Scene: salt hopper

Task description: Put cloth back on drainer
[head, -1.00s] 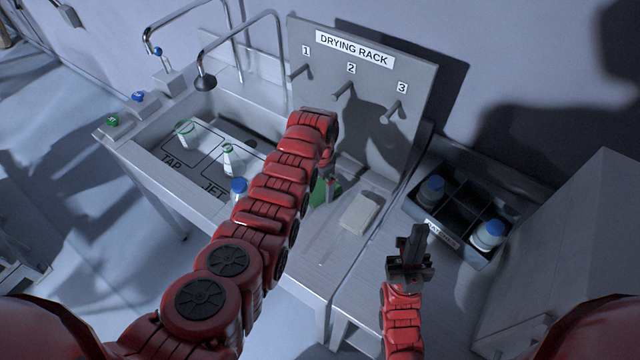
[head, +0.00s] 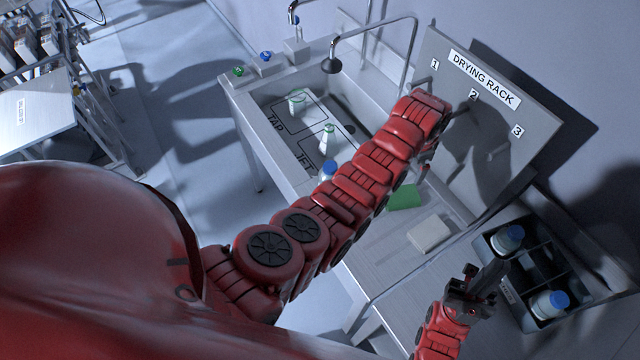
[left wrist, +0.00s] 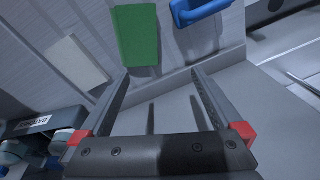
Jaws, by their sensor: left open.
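A flat green rectangle (head: 403,197), apparently the cloth, lies on the grey metal surface right of the sink. It also shows in the left wrist view (left wrist: 138,35), beyond my fingertips and apart from them. A pale rectangular block (head: 430,233) lies beside it, also in the left wrist view (left wrist: 77,62). The ribbed drainer surface (left wrist: 35,25) is under them. My left gripper (left wrist: 160,78) is open with nothing between its fingers; in the head view my arm mostly hides it. My right gripper (head: 483,277) is by the bottle crate, its finger gap unclear.
The sink (head: 262,128) holds bottles, with a tap arching over it. The pegged drying rack board (head: 545,125) stands behind the drainer. A dark crate (head: 572,268) with blue-capped bottles stands at right. A blue handle-like item (left wrist: 197,10) is near the green rectangle.

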